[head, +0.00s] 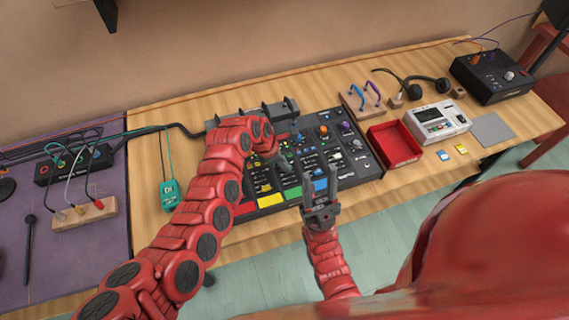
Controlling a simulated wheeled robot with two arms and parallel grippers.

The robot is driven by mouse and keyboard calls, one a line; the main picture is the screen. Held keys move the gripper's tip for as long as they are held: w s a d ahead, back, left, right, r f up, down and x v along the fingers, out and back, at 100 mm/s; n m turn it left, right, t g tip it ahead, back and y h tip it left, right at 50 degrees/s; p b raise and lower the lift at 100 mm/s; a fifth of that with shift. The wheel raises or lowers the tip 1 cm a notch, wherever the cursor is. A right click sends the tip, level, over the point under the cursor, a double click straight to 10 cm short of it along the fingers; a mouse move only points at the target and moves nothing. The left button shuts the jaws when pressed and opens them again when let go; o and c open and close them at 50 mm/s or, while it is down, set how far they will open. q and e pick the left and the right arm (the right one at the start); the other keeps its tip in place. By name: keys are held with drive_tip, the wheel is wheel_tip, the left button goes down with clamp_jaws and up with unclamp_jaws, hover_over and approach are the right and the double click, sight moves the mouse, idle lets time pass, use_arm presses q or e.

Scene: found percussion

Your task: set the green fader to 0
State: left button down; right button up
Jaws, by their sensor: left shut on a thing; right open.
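The black mixer (358,160) lies on the wooden table, with rows of knobs and faders. Red, yellow, green (293,193) and blue blocks line its front edge. My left gripper (281,161) reaches down over the mixer's fader area, behind the green block. It is shut on a small part there, in line with the green column. The green fader's cap is hidden at the fingers, and its exact setting cannot be read. My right gripper (320,190) is open and empty, in front of the mixer by the blue block.
A red tray (394,145), a white device (437,121) and a black box (490,77) stand to the right. A teal-corded device (169,194) lies left of the mixer. A grey bar with clamps (291,106) stands behind it. My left arm covers the mixer's left side.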

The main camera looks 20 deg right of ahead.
idle(0.5)
use_arm(q)
drive_tip(key=shift+w+f+b, duration=0.15)
drive_tip(key=shift+f+b, duration=0.1)
drive_tip(key=shift+b, duration=0.45)
drive_tip(key=shift+w+r, duration=0.15)
drive_tip(key=shift+r, duration=0.15)
drive_tip(key=c, duration=0.9)
unclamp_jaws()
drive_tip(key=shift+o, duration=0.2)
